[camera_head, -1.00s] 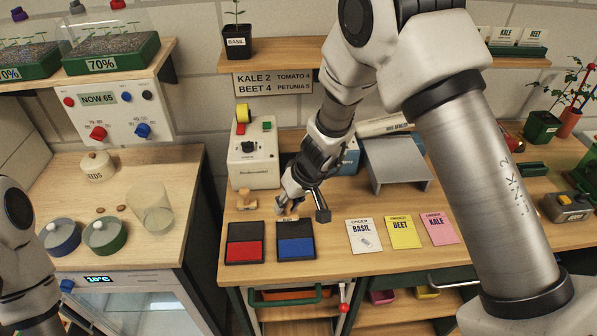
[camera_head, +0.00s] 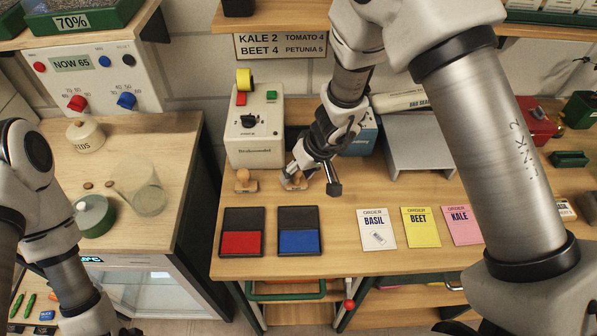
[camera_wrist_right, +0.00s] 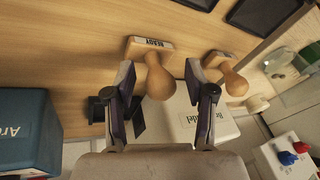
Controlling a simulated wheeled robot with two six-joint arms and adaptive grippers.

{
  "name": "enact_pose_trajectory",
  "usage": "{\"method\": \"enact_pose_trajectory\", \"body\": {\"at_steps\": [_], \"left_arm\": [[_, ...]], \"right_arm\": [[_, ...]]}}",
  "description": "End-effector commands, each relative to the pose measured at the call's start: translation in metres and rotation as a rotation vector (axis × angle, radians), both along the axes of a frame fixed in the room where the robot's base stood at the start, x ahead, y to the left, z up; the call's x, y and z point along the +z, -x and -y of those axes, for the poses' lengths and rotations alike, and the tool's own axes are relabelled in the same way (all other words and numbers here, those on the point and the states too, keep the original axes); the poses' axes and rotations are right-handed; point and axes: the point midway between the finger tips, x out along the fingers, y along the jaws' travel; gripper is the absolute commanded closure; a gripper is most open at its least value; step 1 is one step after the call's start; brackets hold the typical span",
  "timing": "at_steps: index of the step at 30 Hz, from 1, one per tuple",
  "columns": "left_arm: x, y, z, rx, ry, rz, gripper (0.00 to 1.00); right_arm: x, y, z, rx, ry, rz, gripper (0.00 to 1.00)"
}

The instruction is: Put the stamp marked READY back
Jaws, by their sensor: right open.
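The stamp marked READY (camera_wrist_right: 150,65) has a wooden block and a rounded handle. In the right wrist view its handle is between the two fingers of my right gripper (camera_wrist_right: 160,75), with gaps visible beside it. In the head view the stamp (camera_head: 292,182) is behind the blue ink pad (camera_head: 298,243), partly hidden by my right gripper (camera_head: 312,181), which is open. A second wooden stamp (camera_head: 245,181) stands to its left, behind the red ink pad (camera_head: 242,243); it also shows in the wrist view (camera_wrist_right: 229,77). My left arm shows at the left, its gripper out of view.
A white machine (camera_head: 254,135) with a yellow roll stands behind the stamps. A blue box (camera_head: 362,140) and a grey stand (camera_head: 418,135) are behind and right. Order cards for basil (camera_head: 376,229), beet (camera_head: 421,228) and kale (camera_head: 461,226) lie to the right of the pads.

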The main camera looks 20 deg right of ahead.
Motion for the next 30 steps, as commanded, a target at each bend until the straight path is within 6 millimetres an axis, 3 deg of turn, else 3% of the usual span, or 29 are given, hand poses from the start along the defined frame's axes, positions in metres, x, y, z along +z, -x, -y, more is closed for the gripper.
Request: {"method": "enact_pose_trajectory", "body": {"at_steps": [8,21,30], "left_arm": [[0.0,0.0,0.0,0.0,0.0,0.0,1.0],[0.018,0.0,0.0,0.0,0.0,0.0,1.0],[0.019,0.0,0.0,0.0,0.0,0.0,1.0]], "right_arm": [[0.008,0.001,0.002,0.0,0.0,0.002,0.46],[0.102,0.026,0.03,-0.001,-0.003,0.002,0.46],[0.112,0.03,0.034,0.0,0.0,0.0,0.46]]}}
